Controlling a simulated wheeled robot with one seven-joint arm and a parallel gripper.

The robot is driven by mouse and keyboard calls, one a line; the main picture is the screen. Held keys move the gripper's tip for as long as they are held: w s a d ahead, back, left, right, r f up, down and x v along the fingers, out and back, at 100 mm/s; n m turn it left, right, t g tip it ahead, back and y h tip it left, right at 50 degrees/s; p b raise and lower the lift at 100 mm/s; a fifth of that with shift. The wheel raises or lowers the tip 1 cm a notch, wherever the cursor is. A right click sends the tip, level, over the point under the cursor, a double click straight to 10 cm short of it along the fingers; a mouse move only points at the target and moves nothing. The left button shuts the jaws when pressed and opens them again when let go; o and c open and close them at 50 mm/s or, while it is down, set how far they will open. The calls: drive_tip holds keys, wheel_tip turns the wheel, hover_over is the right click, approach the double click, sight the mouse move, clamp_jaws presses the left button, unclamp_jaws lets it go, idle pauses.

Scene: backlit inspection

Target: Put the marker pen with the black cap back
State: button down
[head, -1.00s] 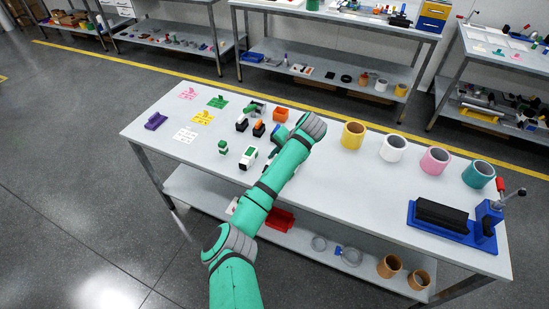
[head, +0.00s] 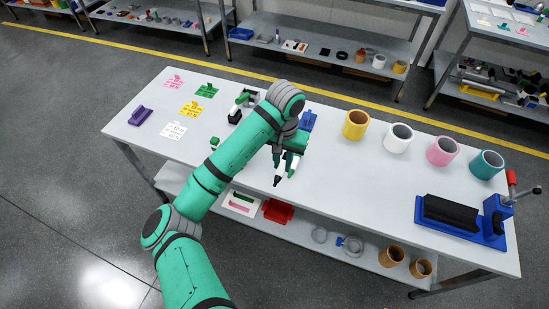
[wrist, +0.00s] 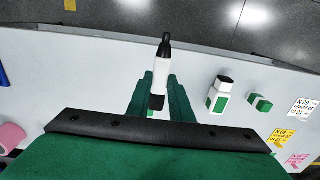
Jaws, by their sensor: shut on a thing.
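The marker pen (wrist: 161,74) is white with black at both ends. My gripper (wrist: 159,92) is shut on it, with one green finger on each side. In the head view the pen (head: 282,169) hangs below my gripper (head: 287,158), tilted, its black end pointing down over the front part of the table. I cannot tell whether that end touches the table. Four-sided views of it are not given, and my arm hides part of the tabletop behind it. A yellow cup (head: 355,125), a white cup (head: 398,138), a pink cup (head: 442,151) and a teal cup (head: 487,164) stand to the right.
A blue fixture (head: 462,232) with a black block and red-tipped lever stands at the table's right end. A white and green item (wrist: 219,97) and a green block (wrist: 260,102) are nearby. Coloured cards (head: 192,109) and a purple holder (head: 140,116) lie left. The front middle is clear.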

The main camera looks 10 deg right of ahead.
drive_tip(key=shift+w, duration=0.15)
drive_tip(key=w+f, duration=0.2)
drive_tip(key=w, duration=0.2)
drive_tip(key=w+f, duration=0.3)
drive_tip(key=w, duration=0.1)
drive_tip(key=w+d+f, duration=0.1)
drive_tip(key=w+f, duration=0.2)
drive_tip(key=w, duration=0.1)
drive_tip(key=shift+w+f, duration=0.15)
drive_tip(key=shift+f, duration=0.05)
drive_tip(key=shift+w+f, duration=0.45)
drive_tip(key=shift+f, duration=0.1)
drive_tip(key=shift+w+f, duration=0.15)
drive_tip(key=shift+f, duration=0.65)
drive_tip(key=shift+w+f, duration=0.15)
drive_tip(key=shift+f, duration=0.6)
drive_tip(key=shift+f, duration=0.1)
drive_tip(key=c, duration=1.6)
unclamp_jaws()
drive_tip(key=r, duration=1)
drive_tip(key=shift+s+r, duration=0.2)
drive_tip(key=shift+r, duration=0.15)
